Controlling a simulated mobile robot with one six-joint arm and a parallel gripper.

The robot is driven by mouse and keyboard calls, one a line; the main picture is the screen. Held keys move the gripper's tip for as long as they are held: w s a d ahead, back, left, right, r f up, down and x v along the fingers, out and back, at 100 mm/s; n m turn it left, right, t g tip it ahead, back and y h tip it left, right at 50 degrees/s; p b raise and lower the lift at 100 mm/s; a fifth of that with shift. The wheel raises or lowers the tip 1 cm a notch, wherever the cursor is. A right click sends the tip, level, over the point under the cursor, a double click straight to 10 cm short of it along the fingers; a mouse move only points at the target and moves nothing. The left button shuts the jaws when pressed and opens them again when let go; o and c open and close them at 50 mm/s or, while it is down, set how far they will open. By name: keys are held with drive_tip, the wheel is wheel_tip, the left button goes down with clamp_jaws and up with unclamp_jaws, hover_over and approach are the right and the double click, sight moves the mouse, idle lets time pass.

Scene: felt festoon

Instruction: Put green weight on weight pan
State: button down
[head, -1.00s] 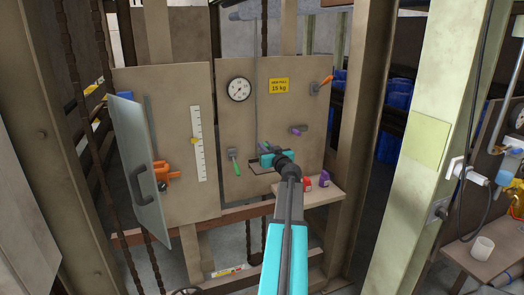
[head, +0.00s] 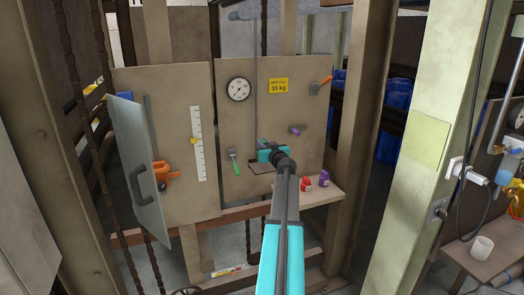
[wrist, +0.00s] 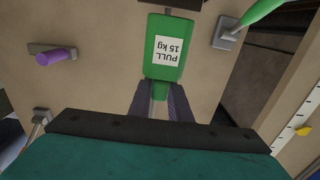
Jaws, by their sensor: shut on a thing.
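The green weight (wrist: 165,60) fills the top middle of the wrist view, its white label "PULL 15 kg" upside down. My gripper (wrist: 160,105) is shut on the weight's narrow stem, one dark finger on each side. In the head view my gripper (head: 268,153) is in front of the right beige panel and hides most of the weight. The dark weight pan (head: 257,168) shows just below and left of the gripper, under a thin vertical rod. I cannot tell whether the weight touches the pan.
A green-handled lever (head: 234,162) is close left of the gripper. A purple knob (head: 298,130) is up and right. Red (head: 306,184) and purple (head: 323,179) weights stand on the wooden shelf (head: 325,192). An orange lever (head: 325,80) is at the panel's upper right.

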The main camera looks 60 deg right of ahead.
drive_tip(key=shift+w+d+r, duration=0.1)
drive_tip(key=shift+w+d, duration=0.2)
drive_tip(key=shift+d, duration=0.05)
drive_tip(key=shift+f, duration=1.8)
drive_tip(key=c, duration=1.6)
unclamp_jaws()
drive_tip(key=shift+f, duration=0.15)
drive_tip(key=shift+c, duration=0.2)
drive_tip(key=shift+a, duration=0.1)
drive_tip(key=b+v, duration=0.1)
drive_tip(key=v, duration=1.1)
drive_tip(key=shift+w, duration=0.1)
